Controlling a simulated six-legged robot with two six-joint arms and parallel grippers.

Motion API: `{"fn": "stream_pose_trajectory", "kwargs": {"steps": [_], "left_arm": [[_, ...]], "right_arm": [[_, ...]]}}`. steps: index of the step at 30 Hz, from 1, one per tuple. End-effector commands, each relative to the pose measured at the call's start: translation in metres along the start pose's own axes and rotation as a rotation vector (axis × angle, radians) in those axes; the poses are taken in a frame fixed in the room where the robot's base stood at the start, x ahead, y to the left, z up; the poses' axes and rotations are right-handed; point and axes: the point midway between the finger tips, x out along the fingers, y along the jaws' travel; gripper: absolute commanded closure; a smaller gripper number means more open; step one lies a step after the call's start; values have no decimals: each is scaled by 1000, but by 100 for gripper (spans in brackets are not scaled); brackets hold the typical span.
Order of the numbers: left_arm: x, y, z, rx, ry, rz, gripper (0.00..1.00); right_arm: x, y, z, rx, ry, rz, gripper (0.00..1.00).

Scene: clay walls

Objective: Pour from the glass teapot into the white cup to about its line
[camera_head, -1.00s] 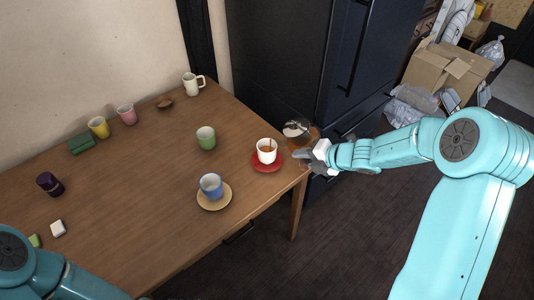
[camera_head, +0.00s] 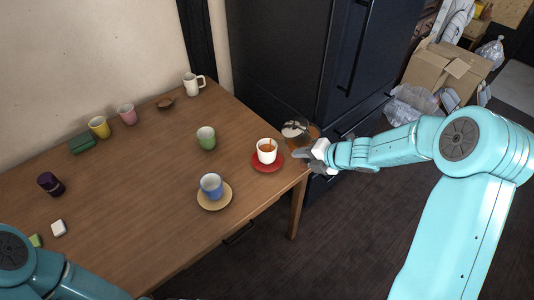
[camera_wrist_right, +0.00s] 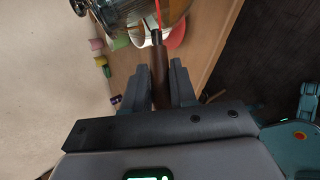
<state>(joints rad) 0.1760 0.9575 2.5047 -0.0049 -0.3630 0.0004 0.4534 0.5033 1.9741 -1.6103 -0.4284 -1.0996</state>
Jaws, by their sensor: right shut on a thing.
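The glass teapot (camera_head: 296,129), holding amber liquid, is at the table's right corner in the head view, close to the white cup. It also shows at the top of the right wrist view (camera_wrist_right: 128,12). My right gripper (camera_head: 304,155) is shut on its brown handle (camera_wrist_right: 160,82). The white cup (camera_head: 266,157) stands upright on a red saucer (camera_head: 266,168), left of the gripper, with orange-brown liquid inside. The wrist view shows a thin orange-red streak above the cup; I cannot tell if it is a stream. The cup's line is not discernible. My left gripper is out of view.
A blue cup (camera_head: 211,188) on a tan saucer (camera_head: 212,203) and a green cup (camera_head: 205,139) stand nearby. A white mug (camera_head: 191,85), yellow cup (camera_head: 98,128), pink cup (camera_head: 127,115) and dark cup (camera_head: 50,184) stand farther off. A dark cabinet (camera_head: 285,60) rises behind the teapot.

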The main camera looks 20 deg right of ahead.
Motion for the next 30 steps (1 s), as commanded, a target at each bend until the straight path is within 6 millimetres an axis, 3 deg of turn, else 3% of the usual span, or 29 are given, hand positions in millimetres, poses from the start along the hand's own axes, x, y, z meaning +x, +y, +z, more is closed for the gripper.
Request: {"fn": "stream_pose_trajectory", "kwargs": {"steps": [7, 14, 21, 30], "left_arm": [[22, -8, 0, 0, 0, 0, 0], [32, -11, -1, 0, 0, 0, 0], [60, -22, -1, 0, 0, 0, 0], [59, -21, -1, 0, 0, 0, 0]], "right_arm": [[8, -16, 1, 90, 46, 138, 100], [9, -18, 1, 140, 76, 219, 100], [18, -29, -2, 224, 121, 349, 100], [12, -22, -1, 251, 137, 393, 100]]}}
